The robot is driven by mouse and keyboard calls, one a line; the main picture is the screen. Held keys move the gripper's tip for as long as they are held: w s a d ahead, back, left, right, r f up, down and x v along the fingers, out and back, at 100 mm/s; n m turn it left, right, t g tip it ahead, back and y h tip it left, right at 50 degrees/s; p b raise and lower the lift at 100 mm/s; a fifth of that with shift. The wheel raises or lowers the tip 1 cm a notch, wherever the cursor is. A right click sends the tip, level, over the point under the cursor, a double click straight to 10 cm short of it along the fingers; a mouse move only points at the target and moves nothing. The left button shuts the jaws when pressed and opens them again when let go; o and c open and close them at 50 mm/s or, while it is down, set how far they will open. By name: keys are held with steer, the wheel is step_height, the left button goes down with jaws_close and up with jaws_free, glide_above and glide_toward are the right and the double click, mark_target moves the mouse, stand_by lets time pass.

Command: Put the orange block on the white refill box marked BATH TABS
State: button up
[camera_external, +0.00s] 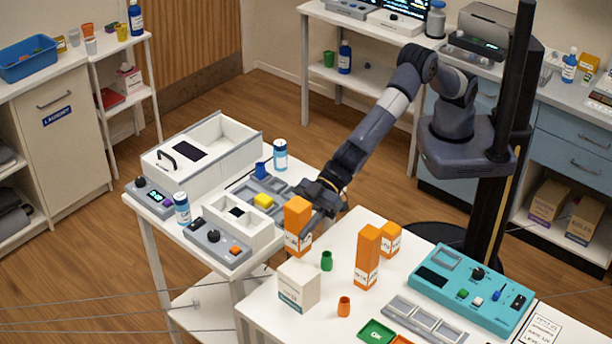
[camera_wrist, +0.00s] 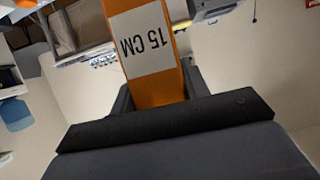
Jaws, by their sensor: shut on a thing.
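My gripper (camera_external: 312,208) is shut on an orange block (camera_external: 298,214) and holds it upright, just behind the white box in the external view. In the wrist view the block (camera_wrist: 155,90) stands between the two fingers, with a white label reading 15 CM upside down. The white box (camera_external: 299,285) with a teal label stands near the left end of the white table; its lettering is too small to read. The block appears above and apart from the box. The gap between them cannot be judged exactly.
A tall orange block (camera_external: 368,256) and a shorter one (camera_external: 391,239) stand right of the white box. A green cup (camera_external: 327,261) and an orange cup (camera_external: 344,306) are close to it. A teal panel (camera_external: 472,290) fills the table's right; a grey device (camera_external: 218,241) stands left.

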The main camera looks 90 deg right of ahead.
mark_target(298, 244)
steer(key=shift+f+b, duration=2.85)
steer(key=shift+f, duration=0.65)
steer(key=shift+f, duration=0.1)
steer(key=o, duration=1.2)
steer(key=shift+f, duration=0.1)
steer(key=shift+r, duration=0.2)
steer(key=shift+s+d+b, duration=0.35)
steer(key=shift+d+b, duration=0.05)
steer(key=shift+b, duration=0.3)
steer(key=b+v, duration=0.5)
steer(key=v, duration=0.6)
steer(key=shift+r, duration=0.1)
